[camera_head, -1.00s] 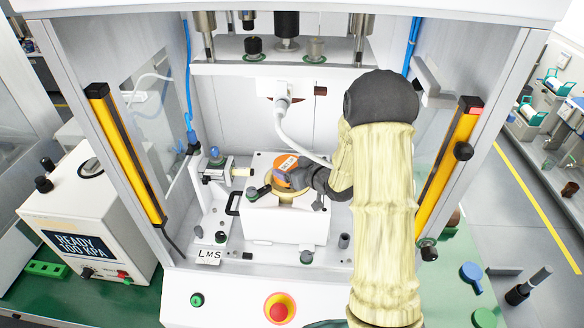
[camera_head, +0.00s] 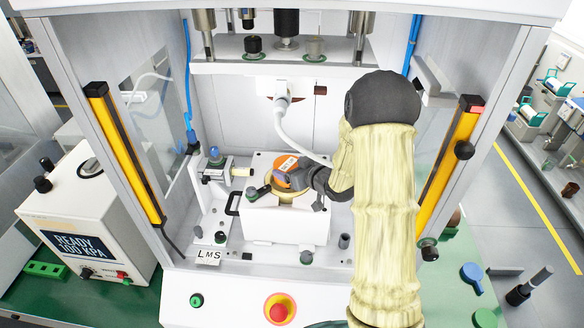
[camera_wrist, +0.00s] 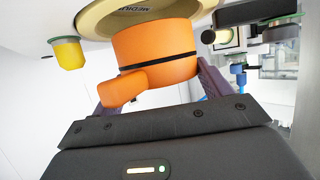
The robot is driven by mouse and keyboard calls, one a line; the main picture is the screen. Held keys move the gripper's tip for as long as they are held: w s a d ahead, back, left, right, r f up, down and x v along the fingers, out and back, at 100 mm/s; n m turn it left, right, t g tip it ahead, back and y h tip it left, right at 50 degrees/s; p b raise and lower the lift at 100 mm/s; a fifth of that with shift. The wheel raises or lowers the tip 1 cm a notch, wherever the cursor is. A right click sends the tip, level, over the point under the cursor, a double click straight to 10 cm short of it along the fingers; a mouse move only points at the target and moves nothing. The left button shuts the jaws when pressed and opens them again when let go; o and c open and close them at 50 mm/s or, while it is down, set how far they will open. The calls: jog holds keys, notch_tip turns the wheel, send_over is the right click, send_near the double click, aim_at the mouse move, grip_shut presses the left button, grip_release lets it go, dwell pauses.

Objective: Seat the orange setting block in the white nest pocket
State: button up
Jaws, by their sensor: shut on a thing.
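The orange setting block (camera_head: 285,162), with a white label on top, is in my gripper (camera_head: 280,181) over the white nest (camera_head: 285,225) in the press. In the wrist view the orange block (camera_wrist: 157,50) has a black band and a side lug, and sits between the purple fingers of my gripper (camera_wrist: 155,82). A cream ring with lettering (camera_wrist: 125,18) shows right behind the block; a tan round part (camera_head: 288,197) shows below it in the head view. The pocket itself is covered by the block and fingers; I cannot tell whether they touch.
A clamp with a blue-topped knob (camera_head: 214,153) stands left of the nest. A white hose (camera_head: 290,135) hangs behind. The press's upper plate (camera_head: 285,68) is overhead, with yellow side bars (camera_head: 125,150) left and right. A red stop button (camera_head: 279,309) is in front.

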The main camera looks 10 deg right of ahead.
jog(key=shift+f+b, duration=0.7)
jog(key=shift+f, duration=0.15)
jog(key=o, duration=1.4)
jog(key=b+v, duration=0.3)
jog(key=v, duration=1.4)
jog(key=shift+s, duration=0.2)
jog(key=shift+d, duration=0.1)
jog(key=s+a+f+m+g+h, duration=0.2)
jog(key=s+a+f+g, duration=0.1)
jog(key=s, duration=0.3)
jog(key=s+a+f+m+g+h, duration=0.2)
jog(key=s+a+f+g+h, duration=0.1)
jog(key=s+g, duration=0.3)
jog(key=shift+s+a+m+g, duration=0.3)
jog(key=shift+s+a+m, duration=0.15)
jog(key=shift+a, duration=0.35)
